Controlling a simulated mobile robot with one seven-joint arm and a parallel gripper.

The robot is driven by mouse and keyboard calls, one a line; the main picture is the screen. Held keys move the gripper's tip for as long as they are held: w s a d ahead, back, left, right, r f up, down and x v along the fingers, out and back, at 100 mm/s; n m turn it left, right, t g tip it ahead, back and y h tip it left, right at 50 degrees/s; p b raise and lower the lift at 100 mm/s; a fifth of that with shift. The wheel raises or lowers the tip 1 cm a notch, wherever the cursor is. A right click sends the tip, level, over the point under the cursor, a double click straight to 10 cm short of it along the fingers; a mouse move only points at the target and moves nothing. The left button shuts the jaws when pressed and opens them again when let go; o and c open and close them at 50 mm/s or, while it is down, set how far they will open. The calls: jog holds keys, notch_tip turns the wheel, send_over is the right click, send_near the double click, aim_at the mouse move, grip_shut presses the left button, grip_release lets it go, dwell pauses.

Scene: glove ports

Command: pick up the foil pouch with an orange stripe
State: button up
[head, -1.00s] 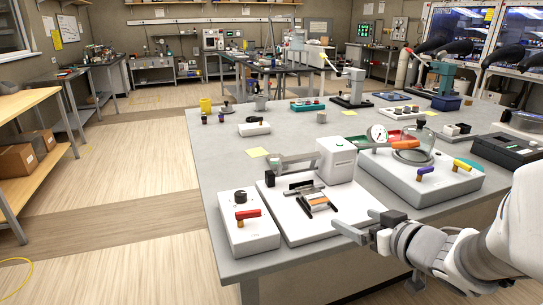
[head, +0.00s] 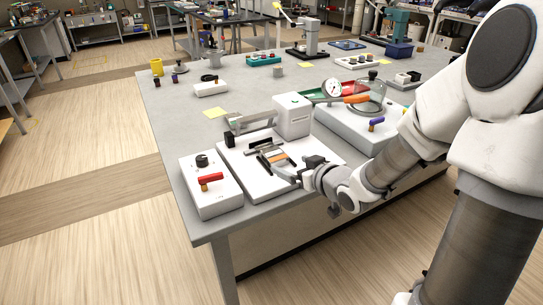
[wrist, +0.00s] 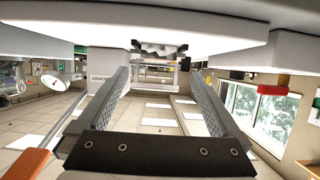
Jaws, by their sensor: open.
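The foil pouch with an orange stripe (head: 277,158) lies among dark bars on the white base plate (head: 240,175) of a bench device, near the table's front. Only a small part of it shows in the head view. My gripper (head: 286,170) is low over the plate, at the pouch's near right side, with its fingers pointing left toward it. In the wrist view the two fingers of my gripper (wrist: 163,72) stand wide apart with nothing gripped between them. Dark parts show beyond the tips there, but I cannot make out the pouch. Contact with it cannot be told.
The device's white head (head: 293,115) and lever arm stand just behind the pouch. A white box with a red handle (head: 210,178) is to the left. A white unit with a glass dome (head: 368,98) and gauge is to the right. The table's left middle is mostly clear.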

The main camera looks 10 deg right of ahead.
aim_at(276, 156)
jog(key=b+x, duration=0.2)
jog(key=x, duration=0.6)
jog(key=shift+w+d+r, duration=0.1)
jog(key=shift+r, duration=0.1)
jog(key=c, duration=1.4)
jog(key=shift+r, duration=0.15)
jog(key=shift+c, duration=0.2)
